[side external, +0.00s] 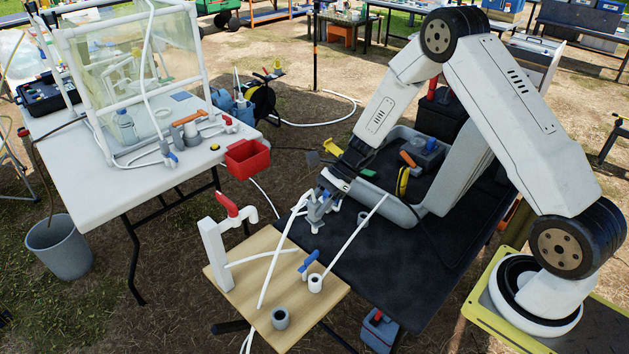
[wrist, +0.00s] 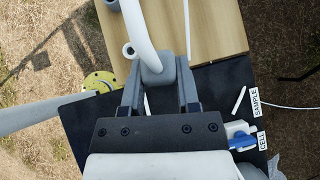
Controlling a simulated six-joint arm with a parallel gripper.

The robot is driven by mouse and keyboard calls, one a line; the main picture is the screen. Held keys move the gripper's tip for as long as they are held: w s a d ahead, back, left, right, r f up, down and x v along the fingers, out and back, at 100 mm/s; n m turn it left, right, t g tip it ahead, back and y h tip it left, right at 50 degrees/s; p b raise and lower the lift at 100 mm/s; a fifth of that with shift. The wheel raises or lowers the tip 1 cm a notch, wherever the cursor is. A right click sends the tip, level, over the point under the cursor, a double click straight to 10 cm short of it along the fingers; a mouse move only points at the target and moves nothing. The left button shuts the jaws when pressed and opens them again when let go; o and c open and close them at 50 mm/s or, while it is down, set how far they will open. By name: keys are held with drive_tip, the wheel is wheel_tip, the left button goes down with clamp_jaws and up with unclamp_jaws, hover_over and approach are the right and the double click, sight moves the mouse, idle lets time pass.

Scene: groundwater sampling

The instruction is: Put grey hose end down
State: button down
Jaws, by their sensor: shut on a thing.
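My gripper (side external: 318,212) is over the edge between the black mat and the wooden board in the side external view. In the wrist view my gripper (wrist: 160,88) has its fingers closed on the grey hose end (wrist: 157,74), a grey piece around a white hose (wrist: 138,28). The hose runs from it over the wooden board (wrist: 210,25). In the side view a white hose (side external: 279,262) slopes from the gripper down to the board. Whether the grey end touches any surface cannot be told.
The board (side external: 235,300) bears a white post with a red-handled tap (side external: 228,206), a blue-handled valve (side external: 309,262), a white cup (side external: 315,284) and a grey cup (side external: 280,318). The black mat (side external: 365,270) has clear room. Labels SAMPLE (wrist: 255,102) and CELL (wrist: 262,141) lie on it.

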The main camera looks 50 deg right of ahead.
drive_tip(key=w+d+m+t, duration=0.25)
drive_tip(key=w+d, duration=0.25)
drive_tip(key=d, duration=0.4)
wheel_tip(320, 180, down, 6)
drive_tip(key=w+a+f, duration=0.2)
drive_tip(key=w+a, duration=0.1)
drive_tip(key=a, duration=0.5)
drive_tip(key=w+a+f, duration=0.1)
drive_tip(key=w+a, duration=0.3)
drive_tip(key=a, duration=0.4)
drive_tip(key=shift+a+f+h, duration=0.3)
drive_tip(key=shift+a+f, duration=0.1)
drive_tip(key=shift+f+g, duration=0.25)
drive_tip(key=shift+f, duration=0.4)
drive_tip(key=shift+c, duration=1.6)
unclamp_jaws()
drive_tip(key=shift+r, duration=0.1)
